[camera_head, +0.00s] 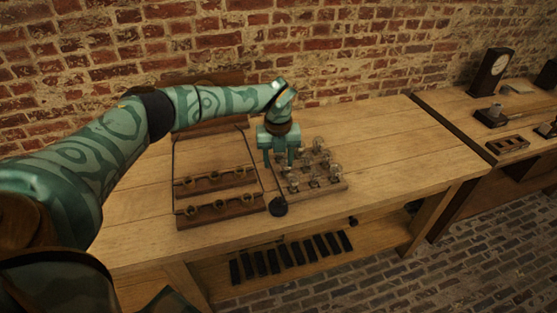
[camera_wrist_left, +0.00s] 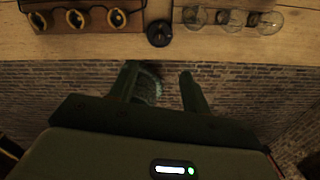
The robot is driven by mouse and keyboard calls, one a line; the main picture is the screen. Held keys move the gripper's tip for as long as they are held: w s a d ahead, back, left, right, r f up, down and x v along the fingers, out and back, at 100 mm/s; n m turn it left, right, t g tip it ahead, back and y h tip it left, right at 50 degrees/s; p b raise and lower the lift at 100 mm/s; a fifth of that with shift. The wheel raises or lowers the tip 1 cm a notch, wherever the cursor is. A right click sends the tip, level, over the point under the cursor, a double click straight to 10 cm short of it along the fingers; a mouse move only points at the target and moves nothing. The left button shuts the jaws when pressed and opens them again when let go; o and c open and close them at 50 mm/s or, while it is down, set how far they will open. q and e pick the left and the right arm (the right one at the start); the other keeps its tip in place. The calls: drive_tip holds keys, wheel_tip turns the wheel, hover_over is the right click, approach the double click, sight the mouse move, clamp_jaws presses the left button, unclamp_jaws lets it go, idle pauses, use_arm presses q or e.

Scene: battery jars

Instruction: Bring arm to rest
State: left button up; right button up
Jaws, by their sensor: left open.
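My left arm reaches in from the left over the wooden workbench (camera_head: 375,138). My left gripper (camera_head: 279,162) points down with its two fingers apart and nothing visible between them. In the head view it overlaps the left side of a wooden tray (camera_head: 338,186) that holds several clear glass jars (camera_head: 335,170). The left wrist view also shows the gripper (camera_wrist_left: 160,80), open and empty, with a row of glass jars (camera_wrist_left: 232,20) beyond it at the top right. My right gripper is not in view.
Left of the tray stands a wooden rack (camera_head: 222,210) with several metal rings. A small black round object (camera_head: 278,207) sits near the bench's front edge. Dark bars (camera_head: 290,257) line the lower shelf. A clock (camera_head: 490,72) stands on another bench. The workbench's right end is clear.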

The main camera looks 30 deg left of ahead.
use_arm(q)
drive_tip(key=s+d+f+n+t+h+b, duration=0.1)
drive_tip(key=s+d+f+n+t+h, duration=0.15)
drive_tip(key=d+f+h, duration=0.55)
drive_tip(key=s+d+f+n+t+h, duration=0.2)
drive_tip(key=d+f+n+t+h, duration=0.15)
drive_tip(key=d+f, duration=0.85)
drive_tip(key=s+a+f+n+t+y, duration=0.1)
drive_tip(key=s+a+f+n+y, duration=0.25)
drive_tip(key=s+f, duration=0.25)
drive_tip(key=s+a+f+n+y+b, duration=0.1)
drive_tip(key=s+a+f+n+y, duration=0.1)
drive_tip(key=s+f+n, duration=0.4)
drive_tip(key=s+a+f+n+t+y, duration=0.1)
drive_tip(key=s+a+f+n+y, duration=0.25)
drive_tip(key=s+f, duration=0.35)
drive_tip(key=s+a+f+n+g+y, duration=0.1)
drive_tip(key=s+f+n+g, duration=0.2)
drive_tip(key=s, duration=1.1)
drive_tip(key=s+a+f+n+g+y, duration=0.1)
drive_tip(key=s+f+g, duration=0.3)
drive_tip(key=s, duration=1.1)
drive_tip(key=shift+s+a+f+n, duration=0.15)
drive_tip(key=shift+a+f+n, duration=0.3)
drive_tip(key=shift+n, duration=0.45)
